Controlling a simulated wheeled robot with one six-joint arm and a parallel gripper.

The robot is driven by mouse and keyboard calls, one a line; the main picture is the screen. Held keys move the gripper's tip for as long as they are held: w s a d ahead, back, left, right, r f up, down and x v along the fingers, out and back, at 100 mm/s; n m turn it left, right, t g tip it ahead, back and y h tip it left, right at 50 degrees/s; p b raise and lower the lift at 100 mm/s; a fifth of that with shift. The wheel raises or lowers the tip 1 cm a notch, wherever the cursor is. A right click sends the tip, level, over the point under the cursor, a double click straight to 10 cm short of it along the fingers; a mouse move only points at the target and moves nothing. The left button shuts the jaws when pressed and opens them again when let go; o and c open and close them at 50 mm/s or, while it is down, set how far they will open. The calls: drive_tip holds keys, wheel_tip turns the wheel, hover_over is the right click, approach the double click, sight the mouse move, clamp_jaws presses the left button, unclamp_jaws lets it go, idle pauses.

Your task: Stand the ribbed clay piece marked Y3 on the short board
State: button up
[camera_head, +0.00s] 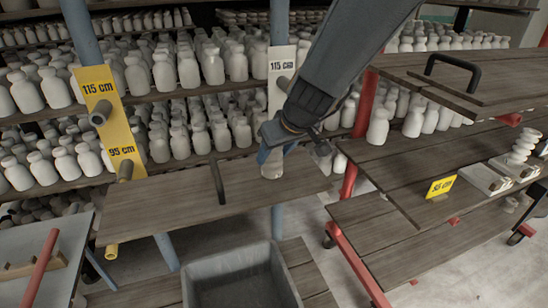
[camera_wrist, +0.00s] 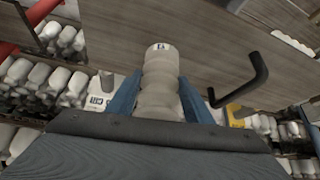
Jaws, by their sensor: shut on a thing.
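A pale ribbed clay piece (camera_wrist: 158,85) is held between the two blue fingers of my gripper (camera_wrist: 158,98). A small dark mark shows on its end in the wrist view, too small to read. In the head view the piece (camera_head: 272,167) is seen below my gripper (camera_head: 276,152), roughly upright over the right half of a wooden board (camera_head: 170,205) with a black handle (camera_head: 217,180). I cannot tell whether its base touches the board. The wrist view also shows the board (camera_wrist: 215,50) and its handle (camera_wrist: 245,80) beside the piece.
A yellow sign (camera_head: 100,100) reads 115 cm and 95 cm, left of the board. Shelves of white bottles (camera_head: 190,70) stand behind. A red-framed rack (camera_head: 410,165) with wooden boards is at the right. A grey bin (camera_head: 240,280) sits below in front. The board's left half is clear.

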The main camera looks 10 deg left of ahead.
drive_tip(key=shift+f, duration=0.2)
drive_tip(key=o, duration=1.5)
drive_tip(key=shift+o, duration=0.2)
drive_tip(key=shift+r, duration=0.3)
drive_tip(key=v, duration=1.2)
drive_tip(key=s+d+f+m+g+h, duration=0.1)
drive_tip(key=s+d+f+m, duration=0.2)
drive_tip(key=d, duration=0.6)
drive_tip(key=s+d+f+m+g+h, duration=0.1)
drive_tip(key=s+d+f, duration=0.3)
drive_tip(key=d, duration=0.5)
drive_tip(key=s+d+f+m+g+h, duration=0.1)
drive_tip(key=s+d+f+m+h, duration=0.1)
drive_tip(key=d+f, duration=0.5)
drive_tip(key=s+d+m, duration=0.1)
drive_tip(key=d+m, duration=0.1)
drive_tip(key=shift+s+d+m+h+p, duration=0.3)
drive_tip(key=shift+s+d, duration=0.05)
drive_tip(key=shift+d, duration=0.05)
